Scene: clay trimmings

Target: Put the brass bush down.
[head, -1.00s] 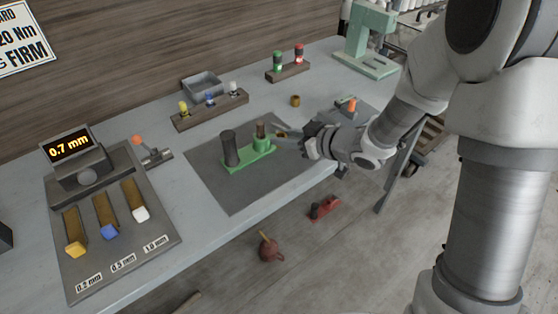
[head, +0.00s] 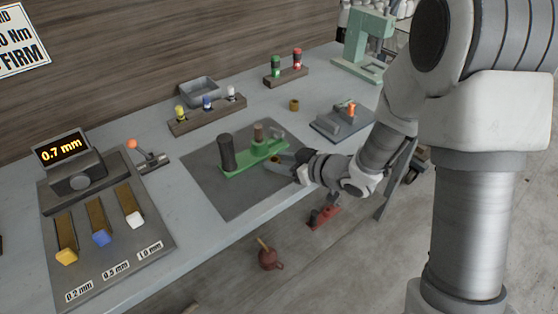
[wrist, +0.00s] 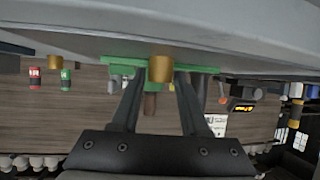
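My gripper (head: 285,162) is low over the front right of the dark mat, beside the green fixture. In the wrist view its two fingers (wrist: 160,78) close on both sides of a brass bush (wrist: 160,68). The same bush shows small at the fingertips in the head view (head: 275,160). I cannot tell whether its lower end touches the mat. In the wrist view the fixture (wrist: 118,66) is behind the bush.
Another brass-coloured ring (head: 294,105) stands on the bench behind the mat (head: 225,200). A grey block with an orange-topped part (head: 351,108) is to the right. A rack with yellow, blue and white pieces (head: 185,126) is at the back. The mat's front is clear.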

